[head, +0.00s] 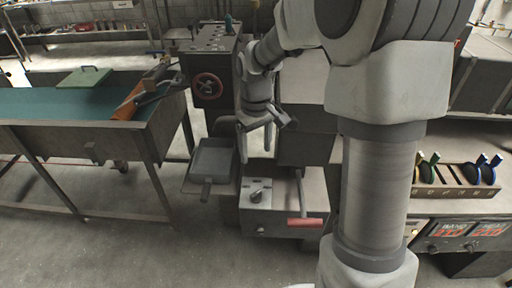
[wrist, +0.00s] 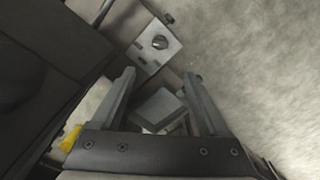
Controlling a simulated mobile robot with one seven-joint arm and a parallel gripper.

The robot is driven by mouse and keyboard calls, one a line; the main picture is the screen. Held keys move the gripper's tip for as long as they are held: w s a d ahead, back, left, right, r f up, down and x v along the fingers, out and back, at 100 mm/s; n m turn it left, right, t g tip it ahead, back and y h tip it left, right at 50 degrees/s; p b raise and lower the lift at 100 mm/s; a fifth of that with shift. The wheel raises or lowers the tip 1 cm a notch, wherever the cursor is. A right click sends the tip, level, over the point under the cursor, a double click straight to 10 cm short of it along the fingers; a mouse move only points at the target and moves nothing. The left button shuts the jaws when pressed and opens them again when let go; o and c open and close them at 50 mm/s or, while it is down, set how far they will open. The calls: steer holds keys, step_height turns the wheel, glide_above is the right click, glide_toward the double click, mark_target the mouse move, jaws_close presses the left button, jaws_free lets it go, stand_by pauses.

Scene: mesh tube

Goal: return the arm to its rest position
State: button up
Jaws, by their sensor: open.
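My arm (head: 378,170) reaches across the head view, from the bottom right up and over to the middle. My gripper (head: 256,150) points down near the middle of the head view, above the gap between a grey tray and a metal box. In the wrist view my gripper (wrist: 160,88) shows its two fingers spread apart, with nothing between them. The grey tray (head: 212,160) with a handle lies beyond the fingers and also shows in the wrist view (wrist: 158,108).
A metal box (head: 270,208) with a knob and red handle stands below my gripper. A dark cabinet (head: 208,85) with a red wheel is behind. A green-topped table (head: 60,105) is at left. A rack (head: 455,190) with coloured tools is at right. Grey floor is open at lower left.

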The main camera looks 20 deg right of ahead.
steer(key=s+r+m+t, duration=0.2)
steer(key=s+r, duration=0.4)
steer(key=s, duration=0.4)
steer(key=s+r+m+t, duration=0.2)
steer(key=s+r+t, duration=0.1)
steer(key=s+r, duration=0.4)
steer(key=s, duration=0.3)
steer(key=shift+s+r+t, duration=0.2)
steer(key=shift+s+t, duration=0.1)
steer(key=shift+s, duration=0.1)
steer(key=shift+a, duration=0.1)
steer(key=shift+c, duration=0.3)
